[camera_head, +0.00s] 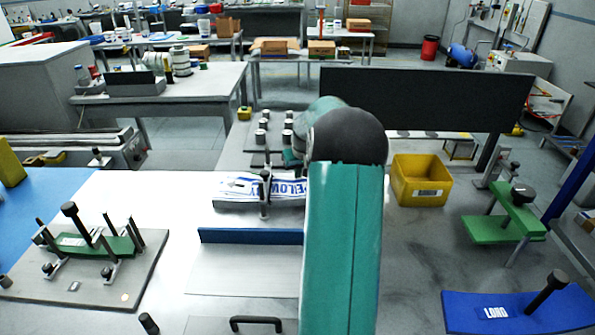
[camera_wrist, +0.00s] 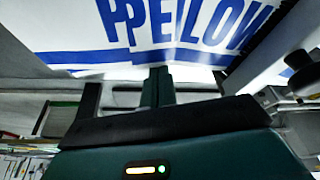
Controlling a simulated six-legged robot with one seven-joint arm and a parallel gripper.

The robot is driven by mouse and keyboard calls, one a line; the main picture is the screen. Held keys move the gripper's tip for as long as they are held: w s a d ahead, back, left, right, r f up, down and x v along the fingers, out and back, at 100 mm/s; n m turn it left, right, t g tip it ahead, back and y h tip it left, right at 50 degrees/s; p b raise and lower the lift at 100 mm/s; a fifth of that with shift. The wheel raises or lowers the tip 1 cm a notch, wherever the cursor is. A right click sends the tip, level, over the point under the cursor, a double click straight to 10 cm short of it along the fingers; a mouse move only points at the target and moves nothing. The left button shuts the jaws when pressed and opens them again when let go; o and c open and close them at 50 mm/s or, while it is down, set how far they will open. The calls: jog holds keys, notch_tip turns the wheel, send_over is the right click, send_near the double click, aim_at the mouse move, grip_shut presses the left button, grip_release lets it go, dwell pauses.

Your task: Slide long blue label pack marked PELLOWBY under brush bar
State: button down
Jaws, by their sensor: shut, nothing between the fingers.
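The long label pack (camera_head: 238,187) is white with blue lettering and blue edge stripes. The head view hides the gripper behind my arm. I cannot clearly make out the brush bar.
A metal post (camera_head: 264,195) stands at the pack's front edge. A blue strip (camera_head: 250,236) edges a grey plate in front. A yellow bin (camera_head: 421,180), green fixture (camera_head: 503,229) and blue LORD plate (camera_head: 515,312) stand right; a clamp fixture (camera_head: 120,290) stands left.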

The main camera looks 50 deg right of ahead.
jog(key=shift+s+a, duration=0.2)
jog(key=shift+s, duration=0.05)
jog(key=v, duration=1.3)
jog(key=shift+s+r, duration=0.15)
jog(key=shift+r, duration=0.2)
